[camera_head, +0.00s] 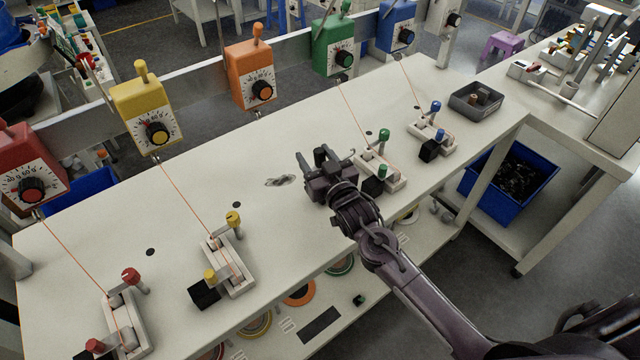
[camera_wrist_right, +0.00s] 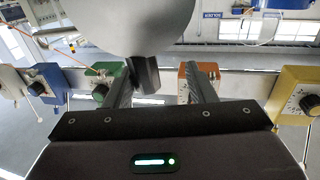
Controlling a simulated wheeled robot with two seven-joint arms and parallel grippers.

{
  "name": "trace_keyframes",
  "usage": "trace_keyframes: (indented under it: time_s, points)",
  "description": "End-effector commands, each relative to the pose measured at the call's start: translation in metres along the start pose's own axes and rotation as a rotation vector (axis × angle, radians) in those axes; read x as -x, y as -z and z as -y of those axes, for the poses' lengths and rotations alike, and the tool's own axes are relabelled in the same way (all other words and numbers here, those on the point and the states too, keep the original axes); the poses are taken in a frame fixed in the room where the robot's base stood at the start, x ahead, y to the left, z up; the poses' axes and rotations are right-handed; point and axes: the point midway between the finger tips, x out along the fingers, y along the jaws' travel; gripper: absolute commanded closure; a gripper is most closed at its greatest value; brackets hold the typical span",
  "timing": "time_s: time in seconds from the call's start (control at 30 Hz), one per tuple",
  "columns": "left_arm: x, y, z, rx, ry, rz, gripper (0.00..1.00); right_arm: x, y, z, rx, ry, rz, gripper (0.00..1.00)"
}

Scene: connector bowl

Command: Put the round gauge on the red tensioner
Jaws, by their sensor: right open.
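The red tensioner (camera_head: 30,172) hangs on the rail at the far left of the head view, with a white scale and a black knob with a red centre. An orange cord runs from it to a red-knobbed clamp (camera_head: 124,318). My right gripper (camera_head: 324,158) is open above the table, left of the green-knobbed clamp. In the right wrist view a smooth grey round body (camera_wrist_right: 140,22) with a black block (camera_wrist_right: 145,74) shows at the gripper's fingers; I cannot tell whether it is the round gauge. A small shiny thing (camera_head: 280,181) lies on the table left of the gripper. My left gripper is out of view.
Yellow (camera_head: 146,112), orange (camera_head: 250,75), green (camera_head: 334,45) and blue (camera_head: 396,25) tensioners hang along the rail. Cords run down to clamps on the white table (camera_head: 90,225). A grey tray (camera_head: 476,99) stands at the right end. The table's middle is mostly clear.

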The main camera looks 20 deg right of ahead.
Motion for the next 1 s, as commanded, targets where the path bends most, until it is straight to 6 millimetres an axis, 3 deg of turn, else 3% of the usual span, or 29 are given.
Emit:
trace_keyframes:
  time_s: [0.07,0.43,0.83,1.0]
  points:
    - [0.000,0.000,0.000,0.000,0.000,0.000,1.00,0.000,0.000,0.000,0.000,0.000,0.000,0.53]
    - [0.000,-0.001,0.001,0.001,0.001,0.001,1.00,0.000,0.000,0.000,0.000,0.001,0.001,1.00]
    - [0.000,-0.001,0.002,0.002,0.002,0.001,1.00,0.000,0.002,0.000,0.000,0.000,-0.002,1.00]
    - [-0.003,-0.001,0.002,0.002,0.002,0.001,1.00,0.000,0.013,0.000,0.000,0.000,-0.005,1.00]
